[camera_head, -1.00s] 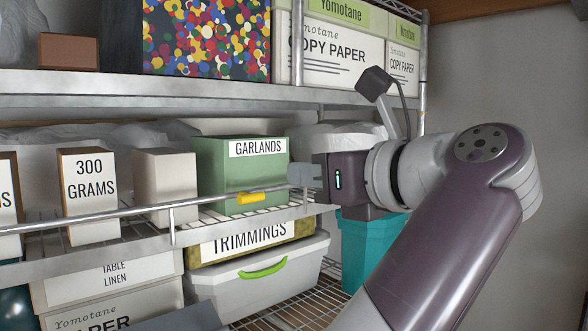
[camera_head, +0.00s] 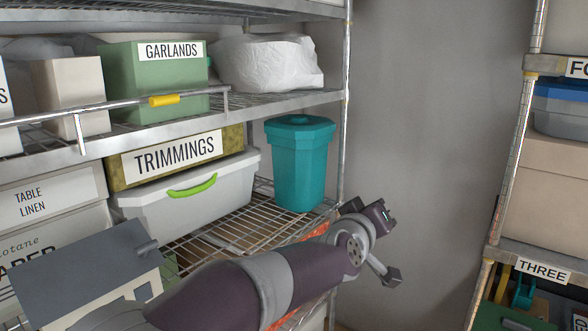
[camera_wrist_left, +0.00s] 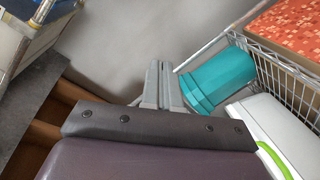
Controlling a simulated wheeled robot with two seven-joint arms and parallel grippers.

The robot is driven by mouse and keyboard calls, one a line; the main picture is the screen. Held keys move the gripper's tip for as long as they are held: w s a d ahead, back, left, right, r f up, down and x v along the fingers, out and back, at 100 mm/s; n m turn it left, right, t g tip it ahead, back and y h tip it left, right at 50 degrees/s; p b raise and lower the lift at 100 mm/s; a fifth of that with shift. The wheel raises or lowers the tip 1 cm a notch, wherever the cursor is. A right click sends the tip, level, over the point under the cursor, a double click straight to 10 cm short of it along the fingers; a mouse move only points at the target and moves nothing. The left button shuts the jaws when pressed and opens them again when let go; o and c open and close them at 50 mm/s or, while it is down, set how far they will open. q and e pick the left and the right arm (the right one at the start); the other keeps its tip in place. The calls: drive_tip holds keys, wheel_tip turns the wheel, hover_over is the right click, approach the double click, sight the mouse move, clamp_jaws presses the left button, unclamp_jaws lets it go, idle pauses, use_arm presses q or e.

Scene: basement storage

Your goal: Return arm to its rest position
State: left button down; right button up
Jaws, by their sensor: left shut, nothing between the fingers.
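My left arm (camera_head: 265,285) comes in from the lower left of the head view and reaches right, past the front of the lower wire shelf. Its gripper body (camera_head: 375,216) is at the right end of that shelf, below and right of the teal bin (camera_head: 298,165). The fingers are hard to make out there. In the left wrist view the two fingers of my left gripper (camera_wrist_left: 159,66) lie together, shut and empty, pointing at the grey wall. The teal bin (camera_wrist_left: 218,78) is right of them, apart. My right gripper is not in view.
Left rack: a garlands box (camera_head: 155,80), a white bag (camera_head: 265,62), a trimmings box (camera_head: 172,155) and a green-handled tub (camera_head: 190,200). A model house (camera_head: 85,275) stands at lower left. A second rack (camera_head: 510,160) is at right. Bare wall (camera_head: 420,120) lies between.

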use_arm(q)
drive_tip(key=s+a+f+m+g+y+b, duration=0.1)
drive_tip(key=s+a+f+g+y, duration=0.2)
drive_tip(key=a+f, duration=0.5)
drive_tip(key=s+a+f+m+g+y+b, duration=0.15)
drive_tip(key=s+a+f+g, duration=0.35)
drive_tip(key=f, duration=0.6)
drive_tip(key=s+a+f+m+g+y+b, duration=0.15)
drive_tip(key=s+a+f, duration=0.35)
drive_tip(key=f, duration=0.5)
drive_tip(key=s+a+f+n+g+y+b, duration=0.1)
drive_tip(key=s+a+f+g+y+b, duration=0.1)
drive_tip(key=s+a+f, duration=0.9)
drive_tip(key=s+a+g+b, duration=0.1)
drive_tip(key=s+a+b, duration=0.1)
drive_tip(key=s+a, duration=0.1)
drive_tip(key=shift+s+a+n, duration=0.15)
drive_tip(key=shift+a+n, duration=0.25)
drive_tip(key=shift+a, duration=0.25)
